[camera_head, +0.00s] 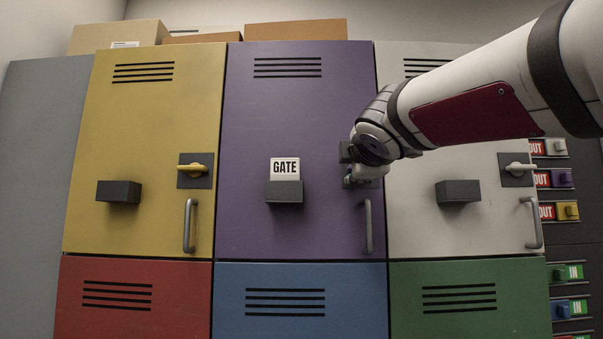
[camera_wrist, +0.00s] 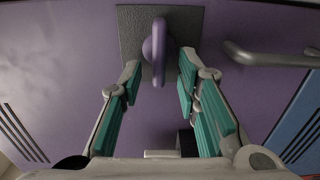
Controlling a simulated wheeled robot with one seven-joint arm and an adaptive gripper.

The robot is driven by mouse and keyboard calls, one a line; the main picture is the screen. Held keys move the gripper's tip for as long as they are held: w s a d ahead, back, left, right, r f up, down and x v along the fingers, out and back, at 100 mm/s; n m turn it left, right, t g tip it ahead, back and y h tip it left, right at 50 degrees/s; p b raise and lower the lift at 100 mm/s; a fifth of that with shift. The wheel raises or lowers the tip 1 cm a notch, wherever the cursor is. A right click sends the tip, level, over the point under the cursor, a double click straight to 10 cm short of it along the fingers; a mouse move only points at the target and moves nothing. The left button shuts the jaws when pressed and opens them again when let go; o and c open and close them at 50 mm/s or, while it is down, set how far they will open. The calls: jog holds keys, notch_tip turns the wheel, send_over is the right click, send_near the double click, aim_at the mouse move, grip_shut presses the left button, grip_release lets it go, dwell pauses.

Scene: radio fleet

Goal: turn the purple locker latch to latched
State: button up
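The purple locker door (camera_head: 265,120) stands shut in the middle of the upper row. Its purple latch lever (camera_wrist: 159,50) shows in the wrist view on a dark square plate (camera_wrist: 130,22), with its long side upright in that picture. In the head view my gripper hides most of the latch. My gripper (camera_wrist: 160,78) is open, with one teal-padded finger on each side of the lever's near end. A gap shows on both sides, so nothing is gripped. In the head view my gripper (camera_head: 362,168) is at the door's right side, above the grey pull handle (camera_head: 368,226).
A grey pull handle (camera_wrist: 270,58) is right of the fingers in the wrist view. A dark holder (camera_head: 284,192) with a GATE card (camera_head: 285,167) sits mid-door. Yellow (camera_head: 195,169) and white (camera_head: 517,168) latches are on neighbouring doors. Boxes (camera_head: 295,30) stand on top.

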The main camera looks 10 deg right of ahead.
jog(key=s+a, duration=0.1)
jog(key=s, duration=1.1)
jog(key=shift+a, duration=0.2)
jog(key=s+d+f+m+g, duration=0.2)
jog(key=f+m, duration=0.1)
jog(key=f, duration=0.4)
jog(key=s+d+f+m+g+h, duration=0.1)
jog(key=s+d+f+m+g, duration=0.1)
jog(key=f, duration=0.5)
jog(key=s+d+f+m+g, duration=0.1)
jog(key=s+f+m+g, duration=0.15)
jog(key=f, duration=0.45)
jog(key=s+a+f+m+g+y, duration=0.1)
jog(key=s+f+m+g, duration=0.2)
jog(key=s+f, duration=0.5)
jog(key=s+f+m+g+y, duration=0.2)
jog(key=s+f+m+g, duration=0.2)
jog(key=f, duration=1.1)
jog(key=s+m+p, duration=0.1)
jog(key=s+m, duration=0.1)
jog(key=s, duration=0.2)
jog(key=shift+s+a, duration=0.25)
jog(key=shift+a, duration=0.1)
jog(key=shift+r, duration=0.1)
